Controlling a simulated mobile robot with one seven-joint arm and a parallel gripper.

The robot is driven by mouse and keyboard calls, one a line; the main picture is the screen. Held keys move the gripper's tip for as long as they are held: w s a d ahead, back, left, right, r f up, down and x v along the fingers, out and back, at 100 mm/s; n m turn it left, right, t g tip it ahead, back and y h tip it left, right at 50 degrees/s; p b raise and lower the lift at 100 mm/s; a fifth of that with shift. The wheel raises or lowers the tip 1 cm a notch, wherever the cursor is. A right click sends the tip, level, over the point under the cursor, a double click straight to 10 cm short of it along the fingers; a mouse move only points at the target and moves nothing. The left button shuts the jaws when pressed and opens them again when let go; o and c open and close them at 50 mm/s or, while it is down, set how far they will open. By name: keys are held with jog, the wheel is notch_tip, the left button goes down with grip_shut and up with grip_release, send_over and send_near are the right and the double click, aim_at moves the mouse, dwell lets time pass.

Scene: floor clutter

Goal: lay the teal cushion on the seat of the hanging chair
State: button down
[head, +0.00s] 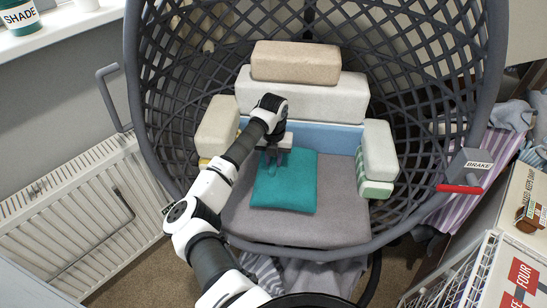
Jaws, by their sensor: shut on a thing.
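The teal cushion (288,190) is a flat square over the grey seat (240,228) of the hanging chair (136,115), left of the seat's middle. My gripper (273,168) is shut on the cushion's upper left part, reaching in from the front left. The cushion looks flat and appears to rest on the seat, though its underside is hidden. The chair is a dark woven basket with a cream back cushion (300,98), a tan top cushion (295,63), a blue strip (325,138) and side pads (379,150).
A grey box marked BRAKE with a red lever (460,189) is on the chair's right rim. A white radiator (70,220) is at left. A white wire rack (460,275) and a printed box (520,240) stand at lower right. Bare seat shows right of the cushion.

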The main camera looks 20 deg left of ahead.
jog(key=shift+f, duration=0.1)
jog(key=shift+f, duration=0.1)
jog(key=c, duration=1.3)
grip_release()
jog(key=shift+o, duration=0.2)
notch_tip(320, 180, up, 12)
jog(key=b, duration=0.2)
jog(key=shift+r, duration=0.2)
